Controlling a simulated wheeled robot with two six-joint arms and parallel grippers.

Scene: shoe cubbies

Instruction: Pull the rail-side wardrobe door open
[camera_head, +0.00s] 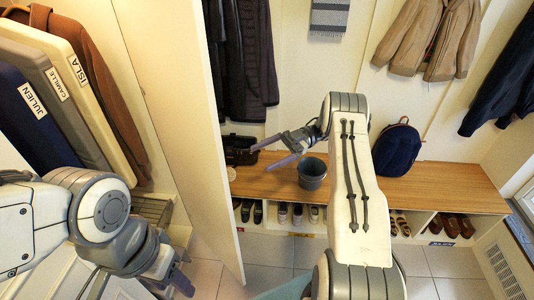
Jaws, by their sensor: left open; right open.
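A tall cream panel (175,110), which looks like the wardrobe door, stands out from the wardrobe at the left, its free edge toward the room. No handle is visible on it. Left of it the wardrobe interior shows a brown coat (95,80) and boards labelled JULIEN (32,100), CAMILLE and ISLA. My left gripper (165,284) is at the bottom left, low and left of the panel's free edge, partly hidden by its own wrist. My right gripper (275,153) is open and empty, right of the panel and above the bench.
A wooden bench (440,188) with shoe cubbies below runs along the back. On it stand a grey bucket (312,173), a navy backpack (397,150) and a dark bag (240,149). Coats hang above. Tiled floor (265,250) is clear beside the panel. A radiator (503,268) is at right.

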